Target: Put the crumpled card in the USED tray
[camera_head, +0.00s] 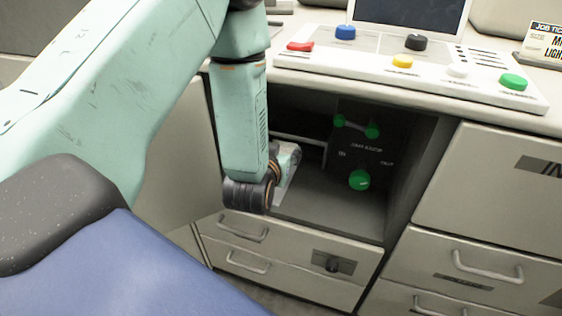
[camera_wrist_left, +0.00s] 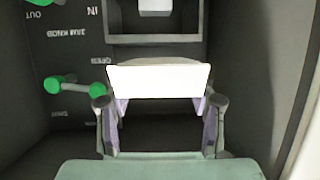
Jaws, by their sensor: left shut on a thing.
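My left gripper (camera_head: 290,160) reaches into an open compartment under the counter, and my forearm hides part of it in the head view. In the left wrist view the gripper (camera_wrist_left: 160,108) is shut on a white card-like piece (camera_wrist_left: 160,80), which lies across between its two fingers. The piece shows its pale face, and I cannot make out creases on it. A grey open frame or tray (camera_wrist_left: 112,38) is beyond the card, with a small white thing (camera_wrist_left: 155,6) at the picture's top. No USED label is readable. My right gripper is not in view.
The compartment's dark side panel has green knobs (camera_head: 359,180) and a green-ended handle (camera_head: 355,126). Drawers with handles (camera_head: 488,268) are below and right. A console with coloured buttons (camera_head: 402,61) stands on the counter above. The compartment floor (camera_head: 335,207) is clear near its front.

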